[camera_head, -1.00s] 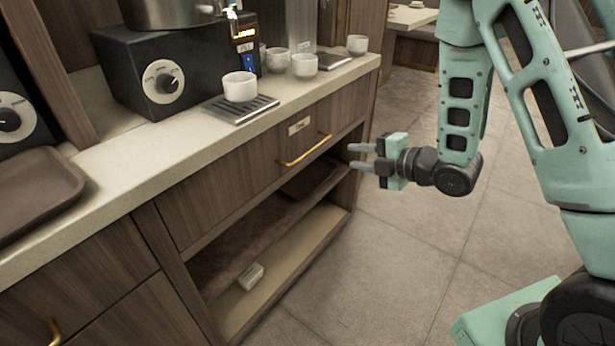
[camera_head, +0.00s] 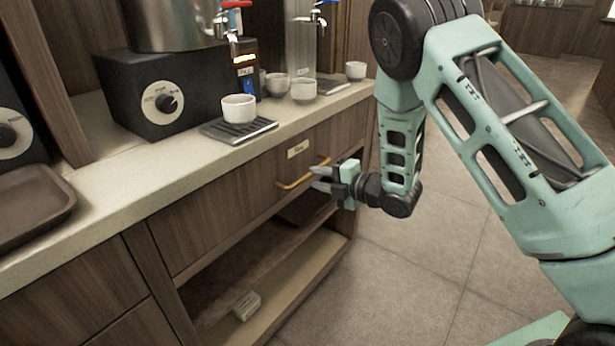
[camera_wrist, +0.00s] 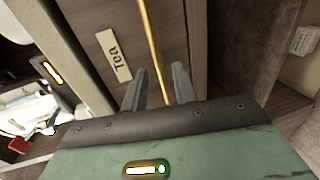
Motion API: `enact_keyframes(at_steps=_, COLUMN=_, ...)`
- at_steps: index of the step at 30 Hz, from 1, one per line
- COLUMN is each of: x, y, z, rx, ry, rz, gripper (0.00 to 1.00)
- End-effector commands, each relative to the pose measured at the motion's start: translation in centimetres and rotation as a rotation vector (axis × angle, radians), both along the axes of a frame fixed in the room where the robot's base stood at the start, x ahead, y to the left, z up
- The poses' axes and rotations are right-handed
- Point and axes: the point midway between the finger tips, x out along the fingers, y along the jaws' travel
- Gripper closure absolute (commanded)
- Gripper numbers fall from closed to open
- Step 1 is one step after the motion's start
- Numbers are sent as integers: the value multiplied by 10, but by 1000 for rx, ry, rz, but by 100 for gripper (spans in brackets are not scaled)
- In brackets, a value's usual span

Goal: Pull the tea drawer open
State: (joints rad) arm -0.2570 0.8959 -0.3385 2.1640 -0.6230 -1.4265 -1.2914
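The tea drawer (camera_head: 230,200) is a wide wooden front under the counter, and it looks closed. Its label (camera_head: 298,148) reads "Tea" in the wrist view (camera_wrist: 114,56). Its brass bar handle (camera_head: 297,181) runs across the front below the label. My gripper (camera_head: 318,179) is at the handle's right part, fingers pointing at the drawer. In the wrist view the two fingers (camera_wrist: 157,86) are apart, with the brass handle (camera_wrist: 154,45) running between or just beyond them. I cannot tell whether they touch it.
An open shelf (camera_head: 290,285) with a small white box (camera_head: 246,305) lies below the drawer. On the counter (camera_head: 150,165) stand a white cup (camera_head: 239,108) on a drip tray (camera_head: 238,130), more cups, dispensers and a brown tray (camera_head: 30,205). The floor (camera_head: 420,270) in front is clear.

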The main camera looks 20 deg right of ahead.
Motion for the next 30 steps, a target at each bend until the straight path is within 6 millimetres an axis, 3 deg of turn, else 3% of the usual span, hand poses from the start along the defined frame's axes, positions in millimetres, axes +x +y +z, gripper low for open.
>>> enact_keyframes(at_steps=9, x=31, y=23, z=-8, rx=1, ry=0, rz=0, gripper=72)
enact_keyframes(at_steps=20, x=34, y=25, z=-9, rx=2, ry=1, rz=0, gripper=72)
enact_keyframes(at_steps=23, x=34, y=25, z=-9, rx=2, ry=1, rz=0, gripper=100)
enact_keyframes(at_steps=30, x=34, y=25, z=-9, rx=1, ry=0, rz=-1, gripper=100)
